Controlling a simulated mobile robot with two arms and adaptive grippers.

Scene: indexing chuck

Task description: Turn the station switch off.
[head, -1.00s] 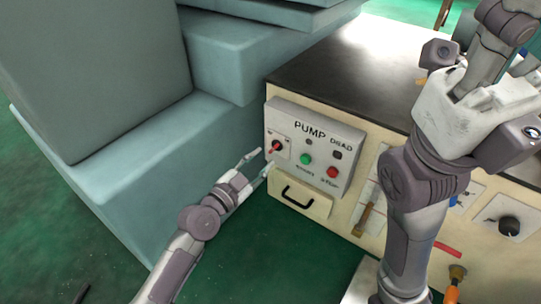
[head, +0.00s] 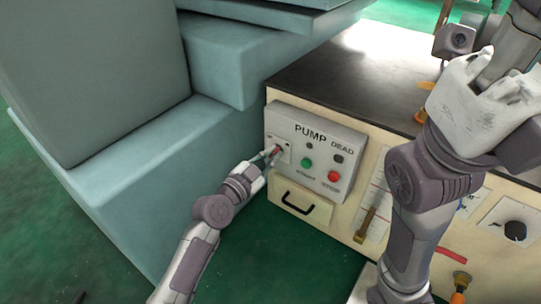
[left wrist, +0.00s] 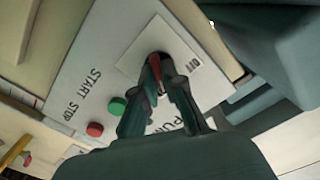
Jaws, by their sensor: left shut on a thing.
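The station switch is a small red lever (left wrist: 155,68) on a pale plate (left wrist: 158,45) marked OFF, at the left end of the grey PUMP panel (head: 330,127). My left gripper (head: 273,153) is at that plate in the head view. In the left wrist view my left gripper (left wrist: 162,75) is shut on the red lever, with its fingertips on either side of it. The fingers hide most of the lever in the head view, so its exact position is hard to tell.
A green START button (head: 306,163) and a red STOP button (head: 334,176) are right of the switch. A drawer handle (head: 298,200) is below. Large blue-green machine blocks (head: 150,170) stand close on the left. A black knob (head: 515,231) is at far right.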

